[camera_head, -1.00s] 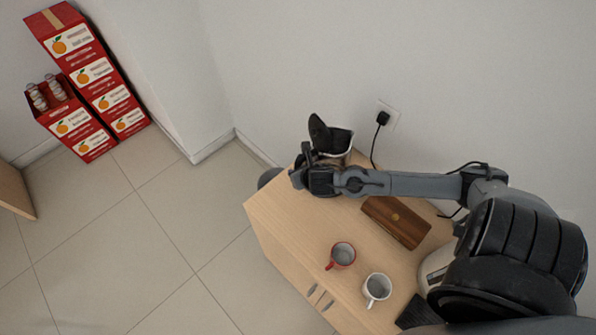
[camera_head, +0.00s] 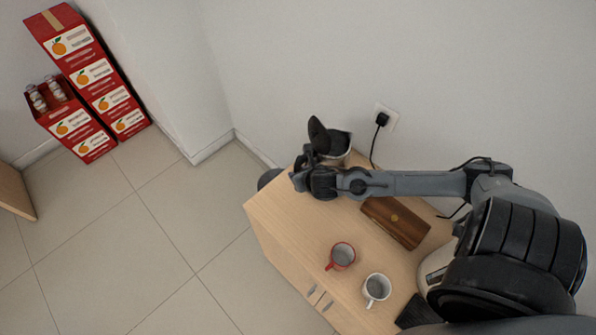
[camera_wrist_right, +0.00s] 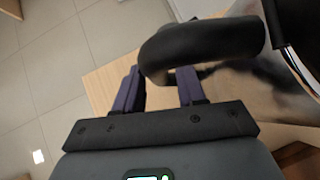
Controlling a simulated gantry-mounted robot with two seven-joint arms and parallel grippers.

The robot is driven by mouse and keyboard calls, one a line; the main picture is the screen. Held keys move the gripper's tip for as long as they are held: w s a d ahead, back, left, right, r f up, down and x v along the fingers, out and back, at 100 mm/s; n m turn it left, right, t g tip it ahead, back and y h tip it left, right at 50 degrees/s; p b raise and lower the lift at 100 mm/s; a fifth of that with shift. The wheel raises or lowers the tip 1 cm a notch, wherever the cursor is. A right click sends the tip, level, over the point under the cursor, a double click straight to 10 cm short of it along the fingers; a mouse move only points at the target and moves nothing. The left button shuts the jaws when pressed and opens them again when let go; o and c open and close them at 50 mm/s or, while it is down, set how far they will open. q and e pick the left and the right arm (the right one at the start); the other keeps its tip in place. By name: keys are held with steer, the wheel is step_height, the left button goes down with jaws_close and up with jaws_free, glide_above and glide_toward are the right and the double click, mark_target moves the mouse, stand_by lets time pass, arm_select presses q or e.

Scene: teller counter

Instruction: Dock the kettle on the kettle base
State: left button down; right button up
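The kettle (camera_head: 338,147) has a pale metal body and a raised dark lid. In the head view it is at the back left of the wooden cabinet top, against the wall side. My right gripper (camera_head: 304,177) is at its near side. The shiny kettle body is at the right of that view. The kettle base is not visible; I cannot tell whether the kettle touches it. My left gripper is not in view.
A brown wooden box (camera_head: 396,222) lies beside my right forearm. A red mug (camera_head: 341,256) and a white mug (camera_head: 377,289) stand nearer the front edge. A black plug (camera_head: 381,119) with a cord is in the wall socket. The front left of the cabinet top (camera_head: 285,222) is clear.

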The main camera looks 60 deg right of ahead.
steer(key=p+v, duration=0.2)
steer(key=v, duration=0.7)
steer(key=shift+p, duration=0.3)
steer(key=shift+a+r, duration=0.1)
steer(key=shift+r, duration=0.05)
stand_by(0.3)
